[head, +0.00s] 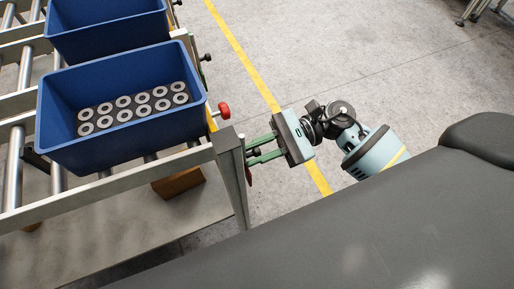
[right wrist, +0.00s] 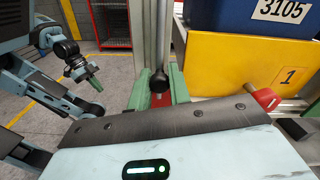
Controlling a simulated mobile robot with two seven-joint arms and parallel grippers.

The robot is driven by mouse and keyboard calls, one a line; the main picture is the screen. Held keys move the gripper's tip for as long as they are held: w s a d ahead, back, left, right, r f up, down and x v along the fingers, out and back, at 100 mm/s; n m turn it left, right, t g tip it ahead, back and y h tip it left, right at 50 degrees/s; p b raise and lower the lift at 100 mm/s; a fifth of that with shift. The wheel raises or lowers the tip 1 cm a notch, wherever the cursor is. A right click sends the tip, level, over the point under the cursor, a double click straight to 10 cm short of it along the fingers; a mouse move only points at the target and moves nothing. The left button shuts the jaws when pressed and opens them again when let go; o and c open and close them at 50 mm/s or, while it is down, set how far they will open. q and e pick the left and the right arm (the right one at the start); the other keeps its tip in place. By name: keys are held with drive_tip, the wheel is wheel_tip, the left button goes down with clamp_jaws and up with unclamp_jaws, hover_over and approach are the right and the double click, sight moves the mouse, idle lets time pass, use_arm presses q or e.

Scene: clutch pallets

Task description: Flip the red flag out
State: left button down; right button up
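A red flag (right wrist: 162,101) shows in the right wrist view, low on the grey post and partly behind a black round knob (right wrist: 158,82). In the head view only a dark red sliver of it (head: 249,177) shows beside the post. My right gripper (head: 254,152) is at the post's right side, its green fingers open and level, pointing left. In the right wrist view its fingers (right wrist: 159,88) stand on either side of the knob and flag, with gaps visible. I cannot tell whether they touch. My left gripper (right wrist: 93,80) shows only in the right wrist view, away from the post; its opening is unclear.
A blue crate (head: 190,128) with several metal rings sits on the roller conveyor; another blue crate (head: 60,47) is behind it. A red knob (head: 222,110) sticks out near the post. A yellow panel (right wrist: 235,62) is right of the fingers. Floor right of the conveyor is clear.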

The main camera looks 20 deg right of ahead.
clamp_jaws()
